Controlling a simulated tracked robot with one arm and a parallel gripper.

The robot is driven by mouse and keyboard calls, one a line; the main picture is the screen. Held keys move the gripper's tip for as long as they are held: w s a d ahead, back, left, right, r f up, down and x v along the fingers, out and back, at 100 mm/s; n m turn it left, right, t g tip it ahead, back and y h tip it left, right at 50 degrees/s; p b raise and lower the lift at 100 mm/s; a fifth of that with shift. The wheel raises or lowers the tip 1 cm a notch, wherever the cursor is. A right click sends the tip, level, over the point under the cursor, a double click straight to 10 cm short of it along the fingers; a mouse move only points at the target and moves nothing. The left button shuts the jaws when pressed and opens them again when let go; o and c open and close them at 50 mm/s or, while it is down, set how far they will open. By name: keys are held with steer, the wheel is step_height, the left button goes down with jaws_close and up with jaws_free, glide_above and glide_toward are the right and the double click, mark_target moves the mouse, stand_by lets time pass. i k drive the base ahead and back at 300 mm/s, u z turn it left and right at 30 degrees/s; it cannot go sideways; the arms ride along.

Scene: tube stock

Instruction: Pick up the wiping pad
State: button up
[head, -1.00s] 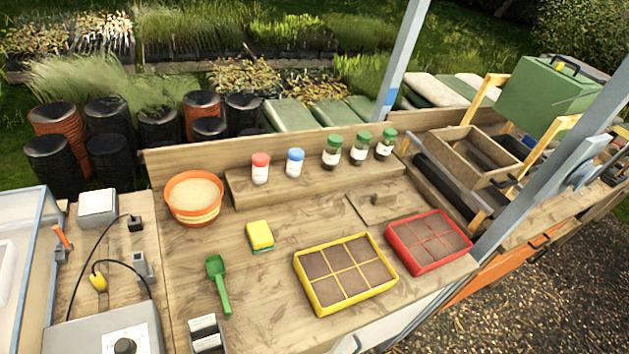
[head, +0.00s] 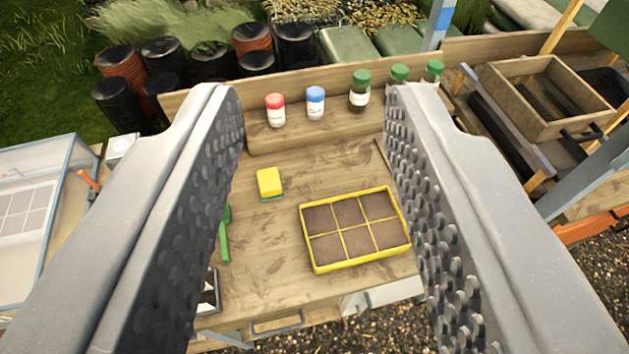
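The wiping pad (head: 270,182) is a small yellow block with a green underside. It lies flat on the wooden bench (head: 270,240), left of the yellow-rimmed seed tray. My gripper (head: 315,100) is open, with its two grey, studded fingers wide apart at the left and right of the picture. Nothing is between the fingers at close range. The pad shows in the gap between them, farther off on the bench, nearer the left finger.
The yellow seed tray (head: 340,262) stands right of the pad. A green scoop (head: 225,240) is partly behind the left finger. A red-capped jar (head: 275,110), a blue-capped jar (head: 316,103) and green-capped jars (head: 360,90) stand on the back ledge. Bench around the pad is clear.

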mark_target(270, 186)
steer(key=z, duration=0.15)
steer(key=i, duration=1)
steer(key=u, duration=0.05)
